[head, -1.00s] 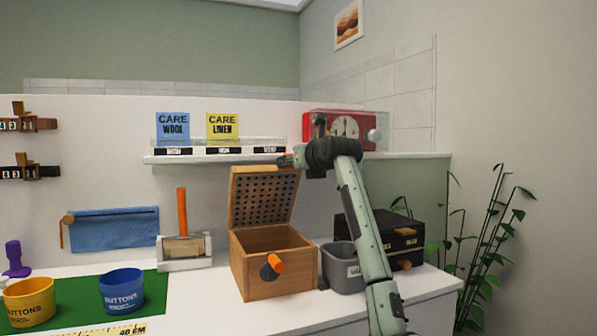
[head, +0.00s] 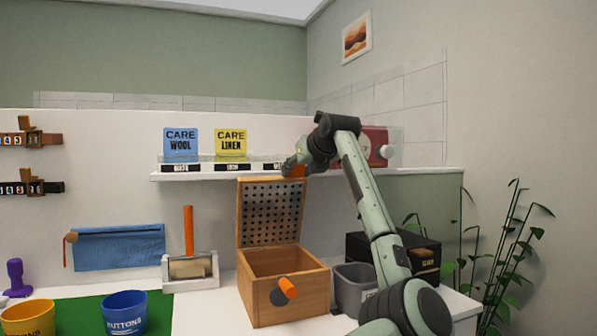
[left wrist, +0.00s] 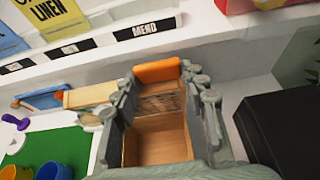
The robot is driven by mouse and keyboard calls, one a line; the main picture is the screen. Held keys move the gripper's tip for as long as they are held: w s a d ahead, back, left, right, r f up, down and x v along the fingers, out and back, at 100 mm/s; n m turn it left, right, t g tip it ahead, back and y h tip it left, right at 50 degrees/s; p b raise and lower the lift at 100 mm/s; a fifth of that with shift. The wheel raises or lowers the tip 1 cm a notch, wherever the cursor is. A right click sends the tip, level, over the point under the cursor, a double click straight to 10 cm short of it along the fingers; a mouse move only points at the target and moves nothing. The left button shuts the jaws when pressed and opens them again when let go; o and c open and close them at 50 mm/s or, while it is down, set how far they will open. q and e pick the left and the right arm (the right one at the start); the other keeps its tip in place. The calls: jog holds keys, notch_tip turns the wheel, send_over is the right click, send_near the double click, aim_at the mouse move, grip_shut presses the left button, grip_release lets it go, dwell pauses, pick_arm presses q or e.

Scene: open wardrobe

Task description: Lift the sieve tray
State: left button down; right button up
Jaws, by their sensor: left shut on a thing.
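The sieve tray (head: 270,212) is a wooden panel full of small dark holes. In the head view it stands steeply raised at the back of an open wooden box (head: 302,297). My left gripper (head: 294,170) is at its top edge, shut on the orange handle (head: 298,171) there. The left wrist view shows the orange handle (left wrist: 157,72) between the two fingers (left wrist: 165,98), with the box interior (left wrist: 158,140) below. The fingers partly cover the tray. My right gripper is not in view.
A shelf (head: 215,174) with care cards runs just behind the gripper. A grey bin (head: 352,288) and a black box (head: 423,255) stand right of the wooden box.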

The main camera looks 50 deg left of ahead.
pick_arm(q)
jog(key=c, duration=0.9)
grip_release()
jog(key=shift+s+d+r, duration=0.1)
jog(key=shift+d+r, duration=0.05)
jog(key=shift+r, duration=0.05)
jog(key=shift+o, duration=0.3)
jog(key=shift+f, duration=0.1)
jog(key=v, duration=1.2)
